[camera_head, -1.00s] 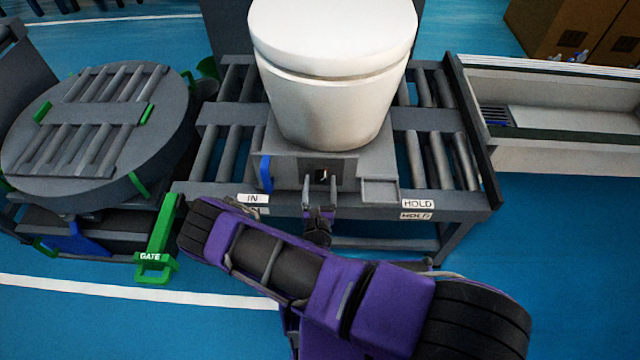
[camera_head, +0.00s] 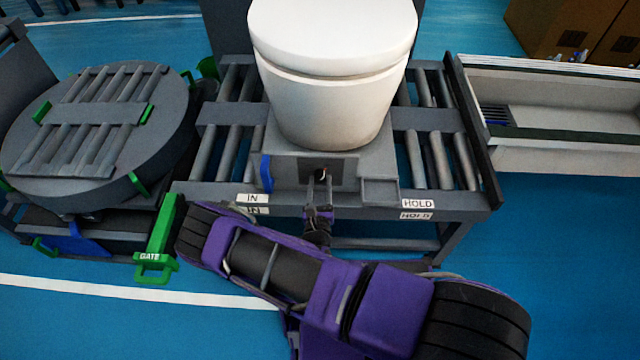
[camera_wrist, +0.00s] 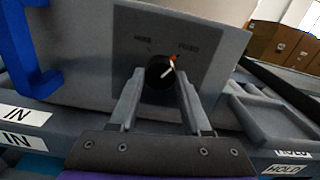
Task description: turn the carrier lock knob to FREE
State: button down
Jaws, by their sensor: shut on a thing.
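The carrier lock knob (camera_wrist: 158,73) is a small round black knob on a dark panel on the front of the grey carrier (camera_head: 292,173). Its white pointer line, with an orange mark, points to the upper right, toward the right-hand label. Two labels sit above the knob, too blurred to read surely. My gripper (camera_wrist: 159,80) is shut on the knob, one finger at its left and one at its right. In the head view my gripper (camera_head: 320,182) reaches the panel from the front and partly hides the knob.
A white toilet (camera_head: 330,100) stands on the carrier, above my gripper. A blue handle (camera_head: 266,173) is left of the panel, and a small tray (camera_head: 380,190) is right of it. A green gate lever (camera_head: 160,240) stands to the left. Rollers flank the carrier.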

jog(key=n, duration=0.7)
jog(key=shift+b, duration=0.4)
jog(key=n, duration=0.3)
jog(key=shift+n, duration=0.3)
jog(key=shift+d+n+b, duration=0.1)
jog(key=shift+n+b, duration=0.35)
jog(key=shift+n, duration=1.45)
jog(key=shift+c, duration=1.8)
grip_release()
jog(key=s, duration=1.7)
jog(key=shift+s+a+p, duration=0.2)
jog(key=shift+a+p, duration=0.1)
jog(key=shift+p, duration=0.1)
